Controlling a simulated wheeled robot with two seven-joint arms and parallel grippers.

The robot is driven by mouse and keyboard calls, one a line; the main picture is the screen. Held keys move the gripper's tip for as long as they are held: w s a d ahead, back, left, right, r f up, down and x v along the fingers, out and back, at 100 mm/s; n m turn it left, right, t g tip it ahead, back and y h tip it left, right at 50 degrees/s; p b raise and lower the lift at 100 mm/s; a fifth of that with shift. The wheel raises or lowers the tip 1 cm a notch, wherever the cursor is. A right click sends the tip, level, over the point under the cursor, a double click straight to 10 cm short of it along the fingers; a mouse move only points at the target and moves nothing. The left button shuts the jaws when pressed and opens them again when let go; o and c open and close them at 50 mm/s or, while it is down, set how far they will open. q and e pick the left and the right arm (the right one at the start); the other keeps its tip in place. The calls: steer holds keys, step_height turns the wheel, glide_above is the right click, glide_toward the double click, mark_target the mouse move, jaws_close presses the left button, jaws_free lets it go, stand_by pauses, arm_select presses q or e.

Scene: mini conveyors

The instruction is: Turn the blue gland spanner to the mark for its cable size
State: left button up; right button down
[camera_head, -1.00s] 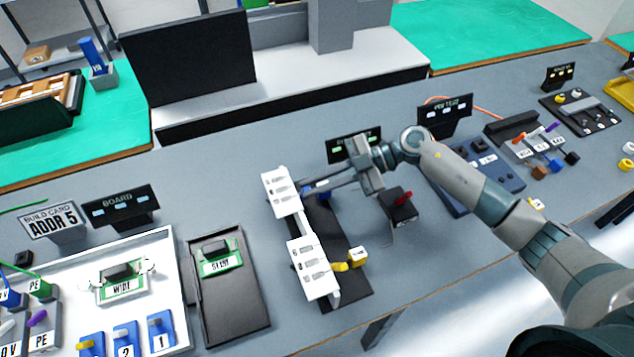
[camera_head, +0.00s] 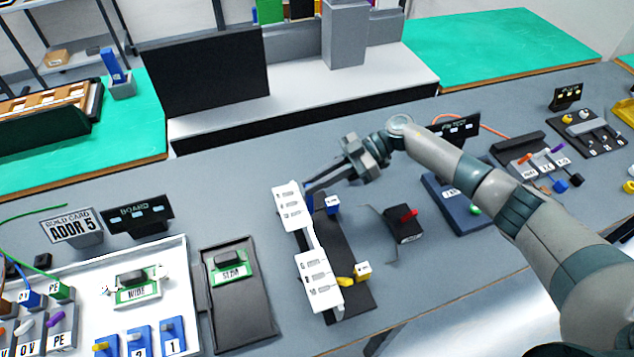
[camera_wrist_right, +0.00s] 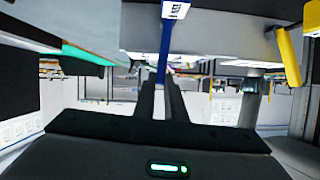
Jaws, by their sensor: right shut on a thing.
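The blue gland spanner (camera_head: 331,205) stands at the far half of a black base, with a white tag on its end. In the right wrist view the spanner (camera_wrist_right: 164,50) is a blue bar running down between my finger tips. My right gripper (camera_head: 309,191) is shut on it; it also shows in the right wrist view (camera_wrist_right: 161,88). A white marked plate (camera_head: 289,207) stands beside the blue spanner; its small marks are not readable. A yellow spanner (camera_head: 345,281) with a tag sits by the near white plate (camera_head: 319,282). My left gripper is not in view.
A dark box with a red switch (camera_head: 404,224) stands right of the black base (camera_head: 345,240). A dark tray (camera_head: 240,300) with a green board lies to the left. A "BUILD CARD ADDR 5" sign (camera_head: 72,227) stands further left. Grey table is clear between tray and base.

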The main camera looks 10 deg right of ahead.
steer(key=c, duration=1.8)
jaws_free()
steer(key=b+v, duration=0.6)
steer(key=v, duration=1.1)
steer(key=shift+d+b, duration=0.2)
steer(key=shift+b, duration=0.15)
steer(key=shift+w+r, duration=0.1)
steer(key=shift+r, duration=0.05)
